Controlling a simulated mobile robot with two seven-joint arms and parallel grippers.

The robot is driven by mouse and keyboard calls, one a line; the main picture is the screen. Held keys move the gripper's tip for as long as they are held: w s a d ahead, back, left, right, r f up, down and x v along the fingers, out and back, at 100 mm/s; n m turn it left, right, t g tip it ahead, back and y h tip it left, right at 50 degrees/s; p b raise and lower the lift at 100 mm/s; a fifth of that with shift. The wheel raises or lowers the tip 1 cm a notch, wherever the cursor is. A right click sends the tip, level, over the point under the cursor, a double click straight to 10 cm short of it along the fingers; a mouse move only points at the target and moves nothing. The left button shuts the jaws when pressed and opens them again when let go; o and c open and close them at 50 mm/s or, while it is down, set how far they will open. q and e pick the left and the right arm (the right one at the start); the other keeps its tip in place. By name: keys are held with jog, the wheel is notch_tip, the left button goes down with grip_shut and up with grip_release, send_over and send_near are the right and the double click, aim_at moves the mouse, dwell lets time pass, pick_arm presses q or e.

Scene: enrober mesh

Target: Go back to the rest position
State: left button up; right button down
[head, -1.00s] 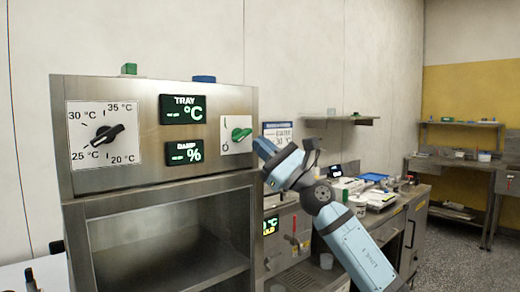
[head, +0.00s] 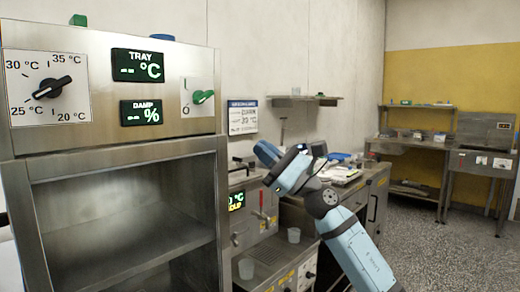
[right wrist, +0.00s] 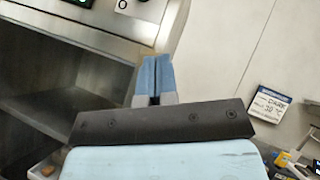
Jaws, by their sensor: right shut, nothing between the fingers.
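My right arm (head: 350,245) reaches in from the lower right in the head view, blue with dark joints. Its gripper (head: 262,150) points up and left, in the air right of the steel cabinet (head: 100,60) and apart from the green knob (head: 203,97). In the right wrist view the two blue fingertips (right wrist: 156,72) are together with nothing between them. The cabinet's front shows beyond them at upper left. My left gripper is not in view.
The cabinet's black dial (head: 52,88) and open compartment fill the left. A steel machine with a tap (head: 262,213) and a clear cup (head: 246,268) stands behind my right arm. A cluttered counter (head: 375,180) lies beyond. Grey floor (head: 430,255) is free at right.

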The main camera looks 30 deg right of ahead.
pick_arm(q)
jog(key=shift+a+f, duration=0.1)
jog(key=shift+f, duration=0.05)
